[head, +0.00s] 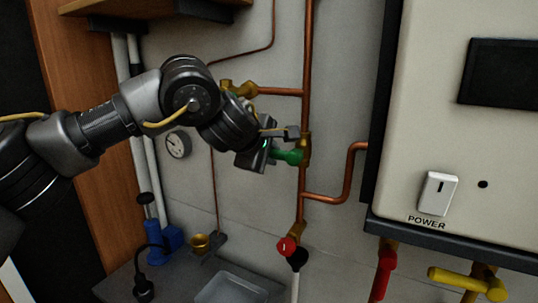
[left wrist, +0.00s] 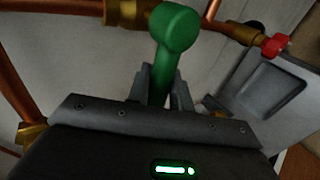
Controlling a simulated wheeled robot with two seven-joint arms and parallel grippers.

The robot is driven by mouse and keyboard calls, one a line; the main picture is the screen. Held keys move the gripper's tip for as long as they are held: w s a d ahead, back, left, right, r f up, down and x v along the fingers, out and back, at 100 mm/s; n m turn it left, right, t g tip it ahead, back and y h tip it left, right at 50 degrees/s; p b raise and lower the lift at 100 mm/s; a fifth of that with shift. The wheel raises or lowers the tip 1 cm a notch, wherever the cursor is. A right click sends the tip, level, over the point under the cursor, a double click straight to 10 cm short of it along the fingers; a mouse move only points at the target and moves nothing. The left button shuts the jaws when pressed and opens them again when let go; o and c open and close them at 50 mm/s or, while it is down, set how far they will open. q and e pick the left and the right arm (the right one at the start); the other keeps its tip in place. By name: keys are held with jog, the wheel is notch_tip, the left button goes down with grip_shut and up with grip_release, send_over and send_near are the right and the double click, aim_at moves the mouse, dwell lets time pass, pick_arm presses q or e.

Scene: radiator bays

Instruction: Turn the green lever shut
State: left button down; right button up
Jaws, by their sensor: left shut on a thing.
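The green lever (head: 289,156) sits on a brass valve on the vertical copper pipe and points left, about level, across the pipe. In the left wrist view the green lever (left wrist: 176,36) runs down from its round hub between my gripper's fingers. My left gripper (head: 272,143) is shut on the lever's outer part; its fingers (left wrist: 164,88) stand on both sides of it in the wrist view. The lever's far end is hidden by the gripper. My right gripper is out of view.
A red-handled valve (head: 287,246) is lower on the pipe. A white boiler (head: 440,130) with a POWER switch (head: 437,193) stands right. A gauge (head: 178,145), a grey tray (head: 232,289) and a blue pump-like tool (head: 155,240) are on the left. A wooden shelf (head: 140,6) hangs above.

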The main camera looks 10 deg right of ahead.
pick_arm(q)
jog(key=shift+r, duration=0.15)
jog(key=c, duration=1.3)
grip_release()
jog(key=shift+s+a+b, duration=0.2)
jog(key=shift+s+b, duration=0.05)
jog(key=shift+b, duration=0.05)
jog(key=b+v, duration=0.3)
jog(key=v, duration=0.7)
jog(key=shift+b, duration=0.3)
jog(key=shift+s+r, duration=0.15)
